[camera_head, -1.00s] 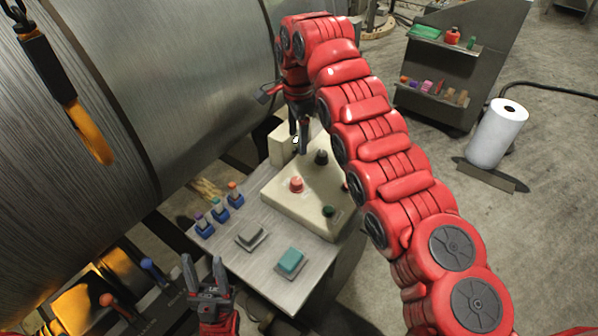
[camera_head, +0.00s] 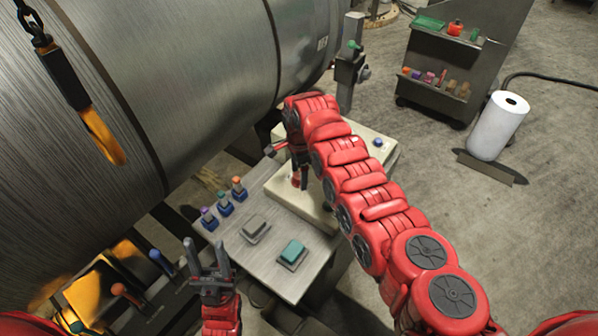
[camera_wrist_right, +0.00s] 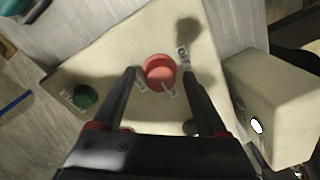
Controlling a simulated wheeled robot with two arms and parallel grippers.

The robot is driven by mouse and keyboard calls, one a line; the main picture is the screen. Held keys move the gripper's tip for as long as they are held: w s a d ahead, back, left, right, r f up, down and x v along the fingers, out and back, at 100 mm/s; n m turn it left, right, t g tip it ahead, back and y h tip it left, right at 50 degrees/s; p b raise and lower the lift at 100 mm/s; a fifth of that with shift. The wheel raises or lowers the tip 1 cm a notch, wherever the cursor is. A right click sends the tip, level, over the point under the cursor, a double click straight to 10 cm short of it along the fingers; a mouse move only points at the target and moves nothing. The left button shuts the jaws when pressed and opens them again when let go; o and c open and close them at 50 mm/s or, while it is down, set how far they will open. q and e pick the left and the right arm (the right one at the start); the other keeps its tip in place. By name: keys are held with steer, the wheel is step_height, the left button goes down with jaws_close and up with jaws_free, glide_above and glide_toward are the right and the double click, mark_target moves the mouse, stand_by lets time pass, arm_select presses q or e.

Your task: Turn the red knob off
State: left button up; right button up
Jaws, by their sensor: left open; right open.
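The red knob (camera_wrist_right: 160,72) sits on a cream control box (camera_wrist_right: 110,50) in the right wrist view, with a label reading OFF above and to its right. A pale mark lies at its lower edge. My right gripper (camera_wrist_right: 160,74) is open, with one finger on each side of the knob; I cannot tell if they touch it. In the head view the right gripper (camera_head: 300,178) hangs above the cream box and partly hides the knob. My left gripper (camera_head: 206,244) is open and empty, in front of the bench.
The bench (camera_head: 270,268) bears a teal button (camera_head: 292,252), a grey button (camera_head: 254,228) and small coloured switches (camera_head: 224,204). A large metal cylinder (camera_head: 200,80) stands behind.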

steer(key=shift+f, duration=0.15)
jaws_close()
stand_by(0.4)
